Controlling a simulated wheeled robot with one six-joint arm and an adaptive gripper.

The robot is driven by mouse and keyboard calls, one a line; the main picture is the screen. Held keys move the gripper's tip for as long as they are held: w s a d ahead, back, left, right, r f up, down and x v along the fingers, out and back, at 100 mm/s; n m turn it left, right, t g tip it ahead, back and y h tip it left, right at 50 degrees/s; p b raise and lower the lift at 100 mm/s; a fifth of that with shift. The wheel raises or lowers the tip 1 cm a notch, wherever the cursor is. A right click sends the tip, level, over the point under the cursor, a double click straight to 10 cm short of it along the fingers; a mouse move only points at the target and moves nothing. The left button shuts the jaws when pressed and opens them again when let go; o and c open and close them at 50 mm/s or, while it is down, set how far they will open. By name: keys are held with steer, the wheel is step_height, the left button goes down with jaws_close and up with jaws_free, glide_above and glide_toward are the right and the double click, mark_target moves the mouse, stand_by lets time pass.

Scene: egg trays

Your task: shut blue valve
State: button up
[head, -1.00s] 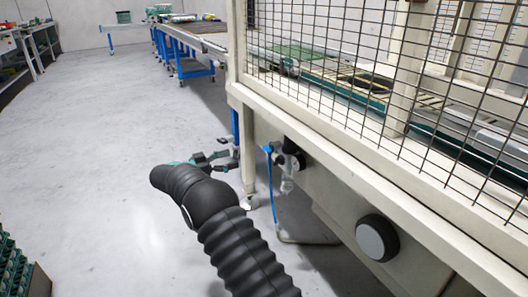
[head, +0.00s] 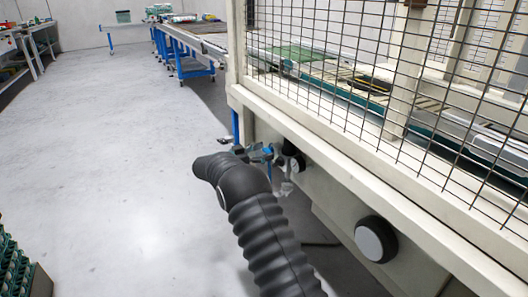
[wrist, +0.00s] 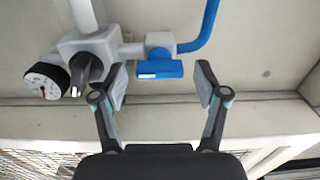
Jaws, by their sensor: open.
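The blue valve (wrist: 160,68) has a short blue handle with a pale label and sits on a grey fitting of the air unit. In the wrist view its handle lies side-on across the picture, just beyond the fingertips. My gripper (wrist: 162,84) is open, one finger on each side of the handle's width, with no contact visible. In the head view my black-sleeved arm reaches to the air unit below the cage frame, and my gripper (head: 252,154) is small and partly hidden there.
A round pressure gauge (wrist: 45,82) and a grey block with a black knob (wrist: 88,68) stand left of the valve. A blue hose (wrist: 208,20) leads off from it. The cream machine frame (head: 340,185) and wire mesh are close by. Open floor (head: 100,170) lies left.

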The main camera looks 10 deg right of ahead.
steer(key=shift+d, duration=0.1)
steer(key=c, duration=1.2)
steer(key=shift+o, duration=0.2)
